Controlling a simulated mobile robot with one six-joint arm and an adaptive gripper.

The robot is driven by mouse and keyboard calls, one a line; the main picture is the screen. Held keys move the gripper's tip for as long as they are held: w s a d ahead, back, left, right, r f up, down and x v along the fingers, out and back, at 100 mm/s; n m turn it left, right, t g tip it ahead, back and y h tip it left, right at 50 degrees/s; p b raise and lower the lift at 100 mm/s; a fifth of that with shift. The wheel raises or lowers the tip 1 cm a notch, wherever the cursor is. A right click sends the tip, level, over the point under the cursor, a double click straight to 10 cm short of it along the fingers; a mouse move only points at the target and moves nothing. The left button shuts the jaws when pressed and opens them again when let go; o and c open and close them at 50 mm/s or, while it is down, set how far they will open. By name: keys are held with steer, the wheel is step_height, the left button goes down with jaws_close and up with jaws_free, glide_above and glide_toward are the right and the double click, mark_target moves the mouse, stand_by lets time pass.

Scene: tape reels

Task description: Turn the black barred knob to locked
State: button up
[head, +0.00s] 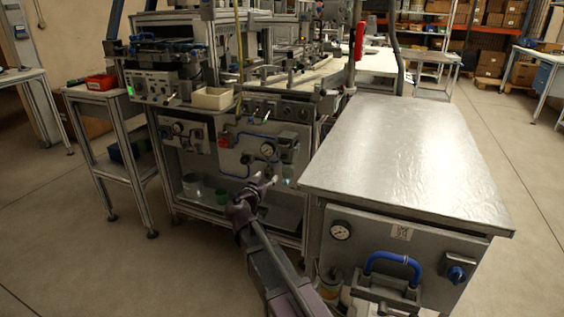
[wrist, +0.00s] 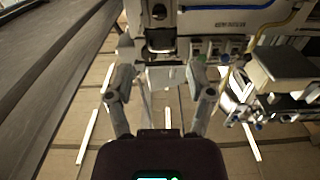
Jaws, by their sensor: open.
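My gripper (head: 262,182) is in the middle of the head view, in front of the lower panel of the workbench and left of the metal cabinet. Its two fingers are spread apart and empty; the wrist view also shows the open gripper (wrist: 162,90). Several small dark knobs (head: 272,107) sit on the bench's control strip above and behind the gripper. I cannot tell which, if any, is the black barred knob. A blue knob (head: 457,273) on a dark base is on the cabinet front at the right, apart from the gripper.
The metal-topped cabinet (head: 410,150) stands close on the right, with a blue handle (head: 392,262) and a gauge (head: 340,231) on its front. The bench panel (head: 228,158) carries gauges and blue tubes. A side table (head: 95,95) stands at the left. Floor is clear at the front left.

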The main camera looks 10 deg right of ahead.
mark_target(283, 158)
steer(key=shift+w+d, duration=0.1)
steer(key=shift+w, duration=0.05)
steer(key=x, duration=1.3)
steer(key=shift+w, duration=0.2)
steer(key=shift+d, duration=0.1)
jaws_close()
